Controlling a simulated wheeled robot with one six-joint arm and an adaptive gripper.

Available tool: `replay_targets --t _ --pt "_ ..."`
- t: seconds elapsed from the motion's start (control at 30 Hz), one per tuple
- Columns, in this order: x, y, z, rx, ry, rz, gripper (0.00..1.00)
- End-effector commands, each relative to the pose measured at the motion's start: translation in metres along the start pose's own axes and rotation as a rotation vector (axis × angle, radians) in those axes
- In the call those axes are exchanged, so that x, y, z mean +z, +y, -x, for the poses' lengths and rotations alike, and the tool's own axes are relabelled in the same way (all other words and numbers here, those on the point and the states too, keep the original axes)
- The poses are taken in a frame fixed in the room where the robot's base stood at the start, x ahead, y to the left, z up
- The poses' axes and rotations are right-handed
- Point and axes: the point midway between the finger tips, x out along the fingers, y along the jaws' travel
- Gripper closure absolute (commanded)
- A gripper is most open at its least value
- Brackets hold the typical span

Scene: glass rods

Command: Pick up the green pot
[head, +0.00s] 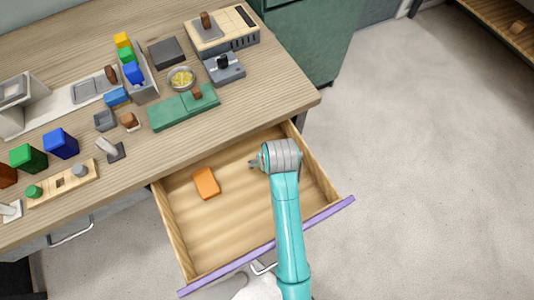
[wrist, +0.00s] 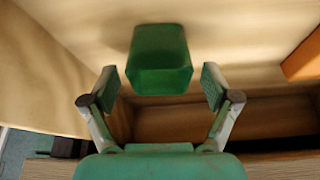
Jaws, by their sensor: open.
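In the wrist view a green pot (wrist: 160,60) is in the open wooden drawer, just ahead of my gripper (wrist: 160,84). The two fingers are spread wide, one to each side of it in the picture, with visible gaps. No contact shows. In the head view my gripper (head: 256,162) is low over the right half of the drawer. The green pot cannot be made out there; my arm and gripper seem to hide it.
An orange block (head: 206,183) lies left of my gripper in the drawer (head: 220,245); its edge shows in the wrist view (wrist: 303,60). Drawer walls surround the space. The desk (head: 285,85) above holds many items, including a green box (head: 28,158).

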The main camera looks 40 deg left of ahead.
Motion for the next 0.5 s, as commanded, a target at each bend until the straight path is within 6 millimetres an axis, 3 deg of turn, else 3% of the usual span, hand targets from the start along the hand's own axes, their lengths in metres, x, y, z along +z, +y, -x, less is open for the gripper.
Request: replay_targets --t 0.1,0.37,0.4,0.5 --pt "-0.0001 0.0 0.0003 0.0 0.0 0.0 0.13" --pt "-0.0001 0.0 0.0004 0.0 0.0 0.0 0.78" --pt "0.0 0.0 0.0004 0.0 0.0 0.0 0.83" --pt "-0.0002 0.0 0.0005 0.0 0.0 0.0 0.83"
